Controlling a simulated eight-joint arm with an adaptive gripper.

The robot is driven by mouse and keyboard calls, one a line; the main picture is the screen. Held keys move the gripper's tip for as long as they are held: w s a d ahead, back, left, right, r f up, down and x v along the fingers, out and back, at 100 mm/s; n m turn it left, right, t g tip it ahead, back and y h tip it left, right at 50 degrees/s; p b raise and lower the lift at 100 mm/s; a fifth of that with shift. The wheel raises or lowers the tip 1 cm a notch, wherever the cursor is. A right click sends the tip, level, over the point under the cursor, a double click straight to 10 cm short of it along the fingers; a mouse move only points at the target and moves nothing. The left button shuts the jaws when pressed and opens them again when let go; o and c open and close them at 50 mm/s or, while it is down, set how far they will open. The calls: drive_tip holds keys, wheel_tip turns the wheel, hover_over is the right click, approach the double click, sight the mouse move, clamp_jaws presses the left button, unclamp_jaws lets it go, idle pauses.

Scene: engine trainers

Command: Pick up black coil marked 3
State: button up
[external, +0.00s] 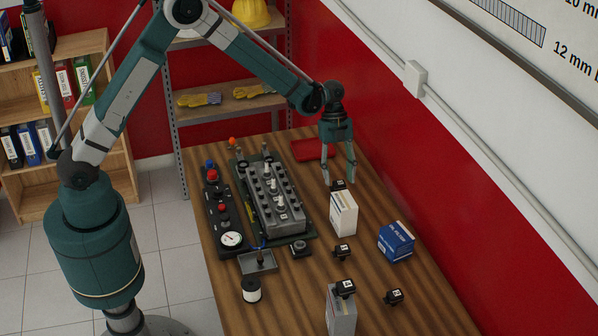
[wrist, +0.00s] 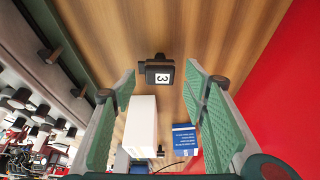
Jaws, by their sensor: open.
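The black coil marked 3 (wrist: 160,73) lies in the upper middle of the wrist view, its white label with the 3 facing the camera. It also shows in the external view (external: 338,185), small and partly hidden, just behind the white box. My gripper (external: 340,180) points down over it, open and empty. In the wrist view my gripper's fingers (wrist: 160,88) stand to the left and right of the coil, with gaps on both sides. I cannot tell the exact height of the fingertips above the table.
A white box (external: 344,213) stands close in front of the coil, and a blue box (external: 396,242) is farther right. Other black coils (external: 342,252) (external: 394,297) lie nearer the camera, one (external: 345,288) by a grey box (external: 341,314). The engine trainer (external: 273,205) is left; the red wall is right.

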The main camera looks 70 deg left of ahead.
sight(339, 183)
drive_tip(key=shift+x, duration=1.55)
drive_tip(key=shift+c, duration=0.6)
drive_tip(key=c, duration=0.7)
